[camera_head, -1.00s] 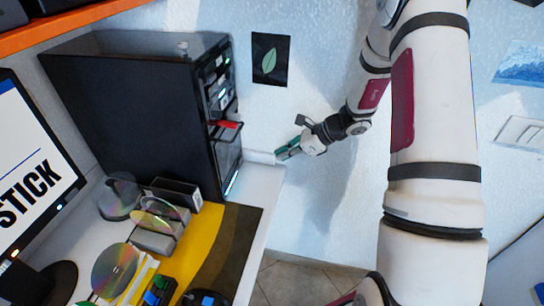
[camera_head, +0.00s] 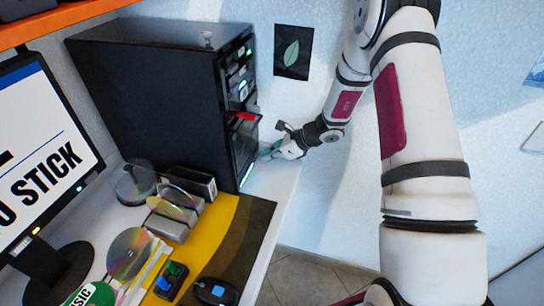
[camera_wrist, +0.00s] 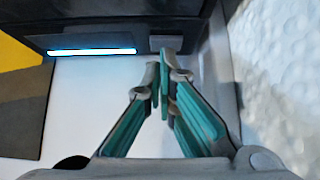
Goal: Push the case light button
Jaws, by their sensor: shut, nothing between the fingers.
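The black computer case (camera_head: 150,105) stands on the white desk, its front facing right. In the wrist view, its lower front (camera_wrist: 100,22) carries a glowing blue-white light strip (camera_wrist: 92,51). A small grey rectangular button (camera_wrist: 158,43) sits right of the strip. My gripper (camera_head: 268,151) is shut and empty, close to the lower front of the case. In the wrist view, the teal fingertips (camera_wrist: 162,75) point at the button and overlap its lower edge. I cannot tell whether they touch it.
The textured wall (camera_wrist: 285,80) is close on the gripper's right. The desk top (camera_wrist: 85,115) below is bare white beside a yellow and brown mat (camera_head: 205,240). Discs (camera_head: 128,253), a disc rack (camera_head: 175,215) and a monitor (camera_head: 45,150) stand left. A red tab (camera_head: 245,117) juts from the case front.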

